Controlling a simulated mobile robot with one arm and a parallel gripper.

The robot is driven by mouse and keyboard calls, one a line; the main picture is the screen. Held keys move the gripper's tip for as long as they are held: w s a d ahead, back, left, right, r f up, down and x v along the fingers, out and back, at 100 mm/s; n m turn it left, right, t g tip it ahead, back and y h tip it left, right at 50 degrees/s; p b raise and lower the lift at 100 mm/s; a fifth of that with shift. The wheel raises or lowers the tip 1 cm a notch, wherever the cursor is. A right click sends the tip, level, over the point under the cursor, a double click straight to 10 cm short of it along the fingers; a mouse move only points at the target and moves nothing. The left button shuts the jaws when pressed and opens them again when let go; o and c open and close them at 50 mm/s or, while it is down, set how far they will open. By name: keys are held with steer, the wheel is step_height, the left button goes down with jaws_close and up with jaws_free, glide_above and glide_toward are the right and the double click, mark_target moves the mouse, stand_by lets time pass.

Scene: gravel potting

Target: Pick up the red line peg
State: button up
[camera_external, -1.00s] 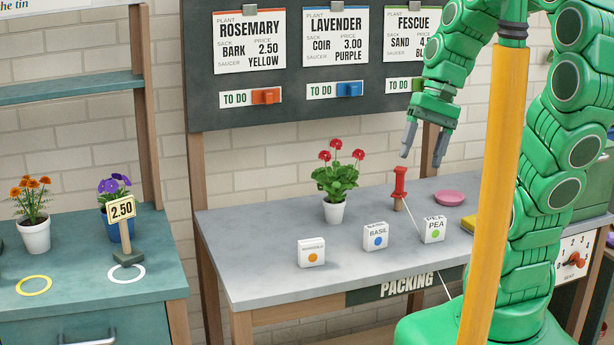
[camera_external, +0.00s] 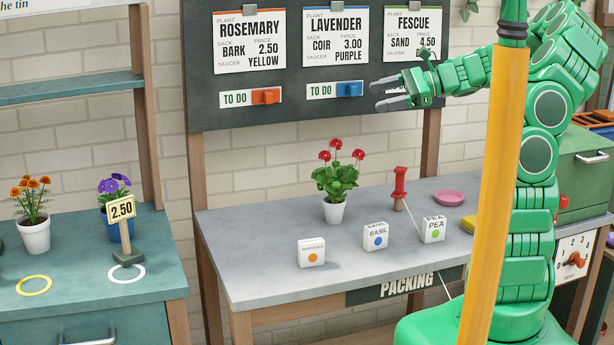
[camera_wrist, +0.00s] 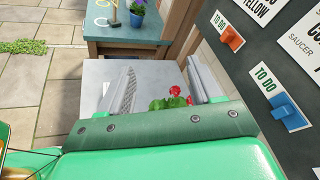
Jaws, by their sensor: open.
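The red line peg (camera_external: 399,186) stands upright on the grey packing table (camera_external: 270,262), right of the potted red flowers. A pale line runs from it down past the table's front edge. My gripper (camera_external: 378,96) is open and empty, raised in front of the order board and pointing left, well above and apart from the peg. In the wrist view my gripper's fingers (camera_wrist: 165,85) are spread apart, with red flowers (camera_wrist: 172,98) visible between them. The peg is not visible in the wrist view.
A potted red-flowered plant (camera_external: 335,185), several seed boxes such as basil (camera_external: 376,236), and a pink saucer (camera_external: 449,197) stand on the packing table. The order board (camera_external: 330,85) is behind my gripper. A yellow post (camera_external: 495,190) crosses in front of my arm.

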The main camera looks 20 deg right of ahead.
steer(key=w+d+f+m+t+h, duration=0.1)
steer(key=w+d+f+m+t, duration=0.3)
steer(key=d, duration=0.5)
steer(key=w+d+f+m+t, duration=0.1)
steer(key=w+d+m+t, duration=0.3)
steer(key=w+d+m, duration=0.4)
steer(key=n, duration=0.1)
glide_toward(391, 169)
steer(key=x, duration=0.3)
steer(key=shift+w+d+f+x, duration=0.1)
steer(key=shift+x, duration=1.15)
steer(key=shift+w+d+f+x, duration=0.1)
steer(key=shift+w+x, duration=0.05)
steer(key=shift+x, duration=1.15)
steer(key=shift+w+d+x, duration=0.1)
steer(key=shift+x, duration=1.15)
jaws_close()
